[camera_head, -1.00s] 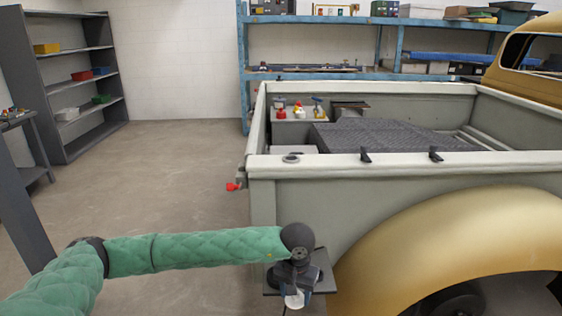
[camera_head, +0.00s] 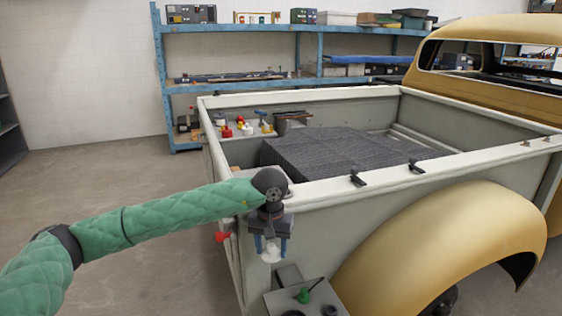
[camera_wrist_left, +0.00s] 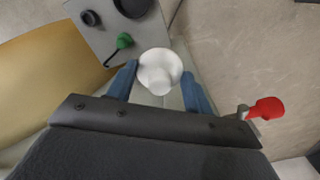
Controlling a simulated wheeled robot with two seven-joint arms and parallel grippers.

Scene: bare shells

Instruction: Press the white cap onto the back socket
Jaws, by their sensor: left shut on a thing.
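My left gripper (camera_head: 271,249) is shut on the white cap (camera_head: 271,254), which hangs below its fingers beside the near rear corner of the truck bed. In the left wrist view the white cap (camera_wrist_left: 160,68) sits between the two blue fingers of my left gripper (camera_wrist_left: 159,88), clear of the tray and the truck. No socket that I can be sure is the back socket shows now; my wrist covers part of the rail top at the near rear corner. My right gripper is not in view.
A grey tray (camera_head: 277,305) with a green knob (camera_head: 304,296) and dark round parts is below the gripper. A red knob (camera_head: 222,237) sticks out from the truck's rear. The bed rail (camera_head: 340,181) and gold fender (camera_head: 450,232) are close. Floor is clear at left.

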